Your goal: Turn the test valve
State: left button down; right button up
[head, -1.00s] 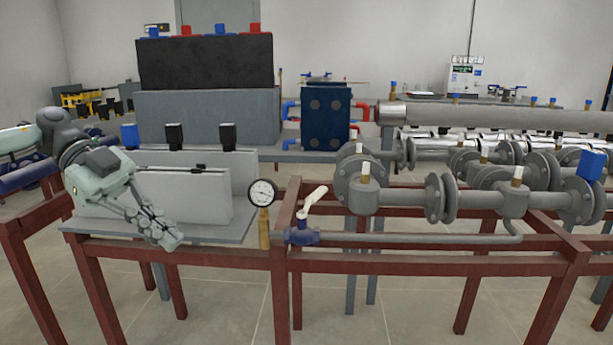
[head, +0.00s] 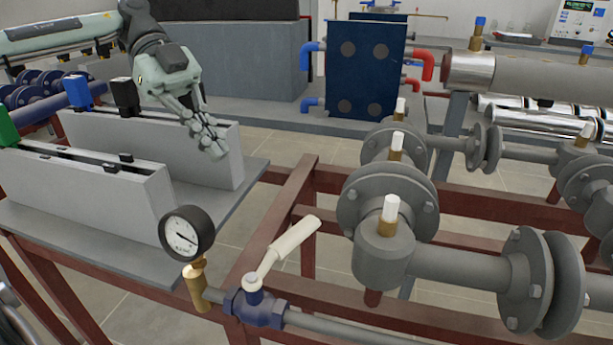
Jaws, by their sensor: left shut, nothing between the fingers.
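The test valve has a blue body (head: 257,312) on a thin grey pipe in front of the red-brown frame. Its cream lever handle (head: 289,248) slants up and to the right from the body. A round pressure gauge (head: 186,233) on a brass fitting (head: 196,287) stands just left of the valve. My left gripper (head: 217,147) is shut and empty, above the grey plate-like boxes, up and to the left of the valve handle and well apart from it. My right gripper is not in view.
Two grey boxes (head: 85,190) stand on a grey shelf (head: 222,203) left of the valve. Large flanged grey pipes (head: 388,259) with white-capped fittings lie to the right. A dark blue plate exchanger (head: 365,68) stands behind. The space directly above the handle looks clear.

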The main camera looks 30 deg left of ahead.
aim_at(283, 249)
pick_arm(q)
jog(key=d+r+x, duration=0.2)
jog(key=x, duration=1.1)
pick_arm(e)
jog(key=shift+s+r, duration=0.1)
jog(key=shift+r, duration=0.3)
pick_arm(q)
jog(key=shift+a+r, duration=0.1)
jog(key=shift+r, duration=0.05)
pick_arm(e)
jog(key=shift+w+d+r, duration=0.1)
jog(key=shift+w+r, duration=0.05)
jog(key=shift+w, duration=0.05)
